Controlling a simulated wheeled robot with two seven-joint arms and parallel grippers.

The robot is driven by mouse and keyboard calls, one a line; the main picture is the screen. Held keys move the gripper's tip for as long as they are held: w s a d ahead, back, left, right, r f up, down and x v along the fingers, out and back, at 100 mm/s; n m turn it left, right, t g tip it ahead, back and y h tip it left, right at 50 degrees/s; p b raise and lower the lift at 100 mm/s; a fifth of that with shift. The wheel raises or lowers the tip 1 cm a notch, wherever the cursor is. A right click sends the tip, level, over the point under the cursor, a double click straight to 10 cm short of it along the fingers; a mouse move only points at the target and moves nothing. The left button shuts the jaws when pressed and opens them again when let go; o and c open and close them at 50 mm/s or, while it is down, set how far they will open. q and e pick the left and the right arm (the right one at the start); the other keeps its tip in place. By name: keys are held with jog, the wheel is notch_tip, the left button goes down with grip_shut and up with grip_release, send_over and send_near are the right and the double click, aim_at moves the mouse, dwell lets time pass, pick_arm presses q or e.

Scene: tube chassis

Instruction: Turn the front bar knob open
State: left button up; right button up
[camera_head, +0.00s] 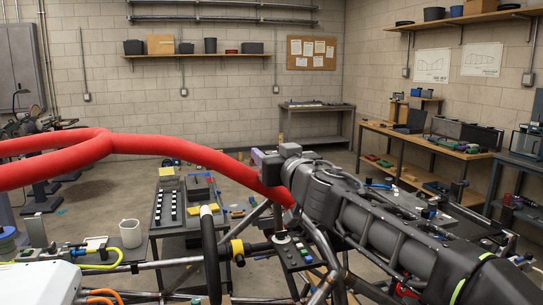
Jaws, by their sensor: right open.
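A round yellow and black knob-like fitting (237,252) sits on the front metal bar at the lower centre. Just right of it, a small dark panel (293,252) carries small knobs or switches. I cannot tell for sure which of these is the front bar knob, or how it is turned. My right gripper (273,172) is open, at the end of the dark grey arm from the right. It is above the panel and bar in the picture, against the thick red padded tube, and appears apart from the knob. Its fingertips are partly hidden. My left gripper is out of view.
The red padded tube (150,147) crosses from the left to my right gripper. A black upright hoop (211,258) stands left of the fitting. A white mug (130,233) and a white box (38,284) with orange cables are at lower left. Benches are behind.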

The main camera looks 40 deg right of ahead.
jog(key=shift+c, duration=0.4)
grip_shut()
